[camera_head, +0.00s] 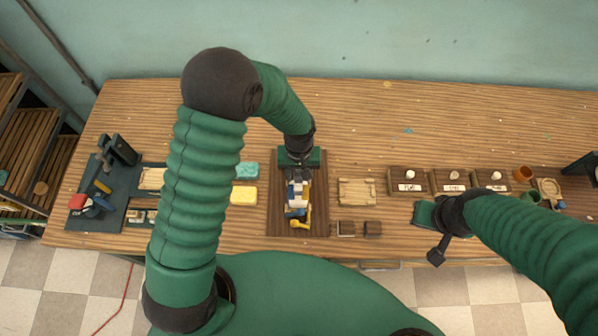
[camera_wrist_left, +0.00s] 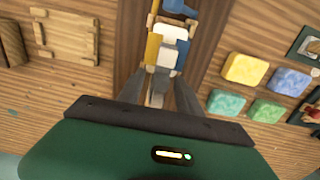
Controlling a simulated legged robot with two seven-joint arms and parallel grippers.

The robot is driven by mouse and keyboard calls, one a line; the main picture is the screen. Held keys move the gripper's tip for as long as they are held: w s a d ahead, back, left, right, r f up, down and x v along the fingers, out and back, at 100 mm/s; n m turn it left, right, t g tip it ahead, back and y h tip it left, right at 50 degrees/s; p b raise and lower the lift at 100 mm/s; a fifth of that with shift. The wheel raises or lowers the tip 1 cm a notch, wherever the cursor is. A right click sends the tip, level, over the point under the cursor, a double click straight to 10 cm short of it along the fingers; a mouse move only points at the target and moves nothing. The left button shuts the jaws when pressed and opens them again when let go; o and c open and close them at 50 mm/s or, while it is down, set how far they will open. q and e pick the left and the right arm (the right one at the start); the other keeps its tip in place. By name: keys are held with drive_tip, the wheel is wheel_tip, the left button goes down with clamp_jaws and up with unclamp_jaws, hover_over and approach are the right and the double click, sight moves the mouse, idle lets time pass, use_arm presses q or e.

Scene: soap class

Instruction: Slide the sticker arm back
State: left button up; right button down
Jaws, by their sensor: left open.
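A small device (camera_head: 298,193) with white, blue and yellow parts stands on a dark brown board (camera_head: 267,225) at the middle of the table. It also shows in the left wrist view (camera_wrist_left: 168,50), with a tan piece at its near end. Which part is the sticker arm I cannot tell for sure. My left gripper (camera_head: 297,172) is over the back end of the device. In the left wrist view its grey fingers (camera_wrist_left: 158,88) are open, one on each side of the near end; contact cannot be made out. My right gripper (camera_head: 428,214) is at the table's front right, away from the device; its fingers are unclear.
Soap bars, yellow (camera_head: 243,195) and teal (camera_head: 247,170), lie left of the board; blue (camera_wrist_left: 290,81) and green ones show in the wrist view. Labelled boxes (camera_head: 408,181) stand further right.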

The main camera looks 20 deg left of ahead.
use_arm(q)
drive_tip(key=shift+c, duration=0.4)
clamp_jaws()
drive_tip(key=shift+w, duration=0.1)
idle(0.8)
